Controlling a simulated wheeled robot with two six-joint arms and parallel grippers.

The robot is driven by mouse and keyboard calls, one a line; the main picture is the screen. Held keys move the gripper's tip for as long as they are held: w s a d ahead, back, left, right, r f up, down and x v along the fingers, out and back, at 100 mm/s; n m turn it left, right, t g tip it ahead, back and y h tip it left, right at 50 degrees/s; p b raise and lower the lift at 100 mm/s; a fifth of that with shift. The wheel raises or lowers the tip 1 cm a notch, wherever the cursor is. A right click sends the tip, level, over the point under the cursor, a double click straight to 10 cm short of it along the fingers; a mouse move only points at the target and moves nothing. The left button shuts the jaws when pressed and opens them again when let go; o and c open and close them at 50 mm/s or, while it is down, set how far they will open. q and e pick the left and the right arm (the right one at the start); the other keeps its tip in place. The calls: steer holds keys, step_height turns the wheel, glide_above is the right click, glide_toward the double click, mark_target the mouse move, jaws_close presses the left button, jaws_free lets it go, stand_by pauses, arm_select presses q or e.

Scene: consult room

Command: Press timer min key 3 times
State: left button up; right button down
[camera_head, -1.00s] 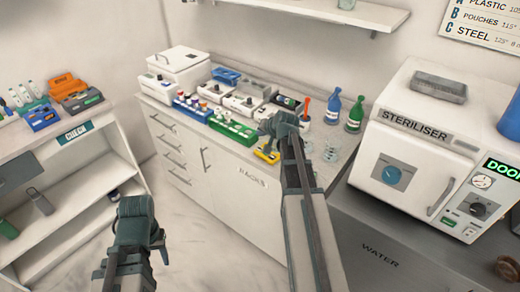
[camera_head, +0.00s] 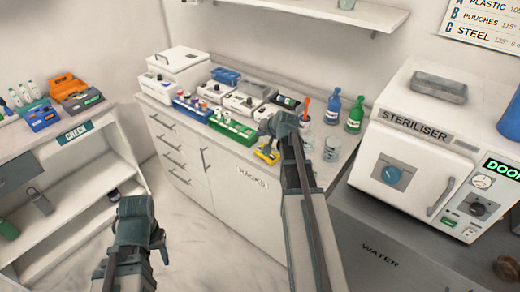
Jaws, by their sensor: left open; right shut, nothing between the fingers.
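A small yellow device (camera_head: 266,156), which looks like the timer, lies at the front edge of the white counter (camera_head: 175,108). It is partly hidden by my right gripper, and its keys are too small to make out. My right gripper (camera_head: 270,132) is shut and empty, right above and against the yellow device in this view. I cannot tell whether it touches a key. My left gripper (camera_head: 137,206) is open and empty, low in front of the cabinet and away from the counter.
A green rack (camera_head: 232,130) with vials and several white devices stand left of my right gripper. Glass beakers (camera_head: 332,147), a blue bottle (camera_head: 333,108) and a green bottle (camera_head: 355,115) stand to its right. The steriliser (camera_head: 415,150) is further right. Floor before the cabinet is clear.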

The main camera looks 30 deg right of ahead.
step_height(320, 180, up, 4)
steer(key=p, duration=0.4)
glide_above(261, 151)
steer(key=shift+w+f, duration=0.1)
steer(key=shift+f, duration=0.05)
steer(key=shift+f+b, duration=0.1)
steer(key=shift+b, duration=0.2)
step_height(261, 151, down, 9)
steer(key=b, duration=0.8)
steer(key=shift+r+b, duration=0.2)
steer(key=shift+b, duration=0.1)
stand_by(1.1)
steer(key=shift+f+b, duration=0.4)
steer(key=shift+f+b, duration=0.45)
stand_by(0.6)
steer(key=shift+r, duration=0.1)
stand_by(0.3)
steer(key=shift+r+p, duration=0.8)
steer(key=shift+p, duration=0.1)
